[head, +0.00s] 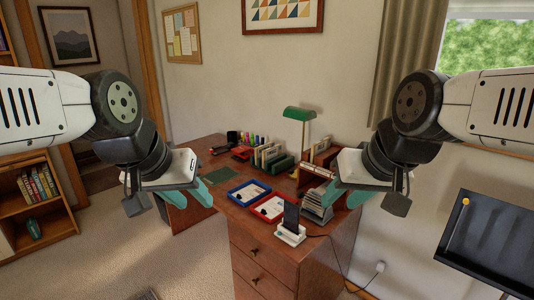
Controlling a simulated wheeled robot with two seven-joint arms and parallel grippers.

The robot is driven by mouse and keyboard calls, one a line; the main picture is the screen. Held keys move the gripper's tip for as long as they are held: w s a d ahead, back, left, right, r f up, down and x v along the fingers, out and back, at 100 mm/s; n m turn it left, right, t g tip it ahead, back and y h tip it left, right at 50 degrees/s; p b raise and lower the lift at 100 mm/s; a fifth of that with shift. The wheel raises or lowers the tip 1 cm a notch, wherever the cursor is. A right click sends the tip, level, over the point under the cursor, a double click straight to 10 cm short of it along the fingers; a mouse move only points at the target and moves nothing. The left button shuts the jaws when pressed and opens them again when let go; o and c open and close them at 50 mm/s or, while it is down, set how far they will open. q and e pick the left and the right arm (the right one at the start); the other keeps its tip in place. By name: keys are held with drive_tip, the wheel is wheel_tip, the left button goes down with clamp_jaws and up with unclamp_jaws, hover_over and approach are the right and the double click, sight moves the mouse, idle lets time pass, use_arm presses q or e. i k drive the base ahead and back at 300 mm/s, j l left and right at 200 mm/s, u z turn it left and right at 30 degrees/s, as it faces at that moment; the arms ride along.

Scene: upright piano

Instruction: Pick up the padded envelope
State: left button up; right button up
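I cannot make out a padded envelope for certain in the head view. White papers lie in a blue tray (236,201) and a red tray (259,217) on the wooden desk (228,152). Upright envelope-like items (268,155) stand in a holder further back, too small to identify. My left gripper (188,197) hangs at the desk's left side, its teal fingers apart and empty. My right gripper (345,198) hangs over the desk's right side, its teal fingers apart, with nothing seen between them.
A green lamp (300,114) stands at the back of the desk. A phone on a white stand (291,234) is near the front corner. A black stand (490,240) is at right. A bookshelf (35,205) is at left. Carpet (170,255) lies open at front left.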

sight(273, 152)
drive_tip(key=l+z, duration=0.25)
drive_tip(key=i+j+z, duration=0.1)
drive_tip(key=z, duration=0.3)
drive_tip(key=j+z, duration=0.2)
drive_tip(key=z, duration=0.25)
drive_tip(key=i+j+z, duration=0.15)
drive_tip(key=j+z, duration=0.2)
drive_tip(key=j, duration=0.45)
drive_tip(key=j+z, duration=0.3)
drive_tip(key=j, duration=0.55)
drive_tip(key=j+z, duration=0.1)
drive_tip(key=j, duration=2.45)
